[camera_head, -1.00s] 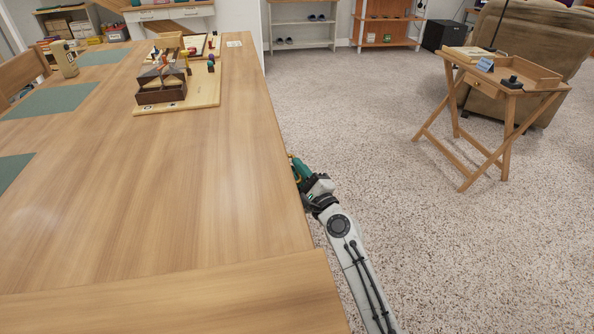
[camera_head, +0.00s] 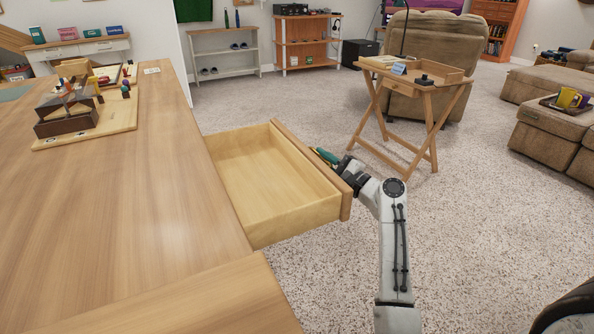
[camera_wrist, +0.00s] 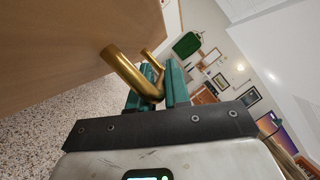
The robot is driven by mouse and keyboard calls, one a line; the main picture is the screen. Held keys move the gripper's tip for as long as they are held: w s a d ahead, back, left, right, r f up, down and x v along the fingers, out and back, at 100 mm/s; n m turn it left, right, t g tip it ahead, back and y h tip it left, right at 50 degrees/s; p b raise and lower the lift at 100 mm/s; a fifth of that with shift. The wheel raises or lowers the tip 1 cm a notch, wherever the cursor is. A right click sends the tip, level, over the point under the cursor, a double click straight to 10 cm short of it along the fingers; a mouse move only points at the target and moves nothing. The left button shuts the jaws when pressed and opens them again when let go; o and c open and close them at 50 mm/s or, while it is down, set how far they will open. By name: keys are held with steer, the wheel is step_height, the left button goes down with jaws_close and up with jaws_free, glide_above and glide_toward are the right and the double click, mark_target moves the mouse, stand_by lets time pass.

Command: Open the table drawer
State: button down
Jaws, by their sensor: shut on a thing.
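The table drawer (camera_head: 268,180) stands pulled well out from the right side of the long wooden table (camera_head: 140,200). Its inside is visible and looks empty. My gripper (camera_head: 326,156) is at the outer face of the drawer front. In the wrist view, my gripper (camera_wrist: 157,95) has its green fingers shut on a brass handle (camera_wrist: 128,75) fixed to the wooden drawer front (camera_wrist: 80,40). The head view does not show the handle clearly, as the drawer front and my gripper hide it.
A folding tray table (camera_head: 415,85) stands beyond the drawer, with a brown armchair (camera_head: 430,45) behind it. A wooden board (camera_head: 115,115) with a dark box and small coloured pieces lies on the table. Carpet to the right is mostly free.

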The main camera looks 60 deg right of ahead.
steer(key=shift+s+d+f, duration=0.1)
steer(key=shift+s+d, duration=0.4)
steer(key=shift+d, duration=0.25)
steer(key=shift+s+d, duration=0.5)
steer(key=shift+d, duration=0.25)
steer(key=c, duration=1.2)
jaws_free()
steer(key=shift+o, duration=0.2)
steer(key=p+v, duration=0.2)
steer(key=v, duration=0.8)
steer(key=shift+s, duration=0.35)
steer(key=shift+a, duration=0.1)
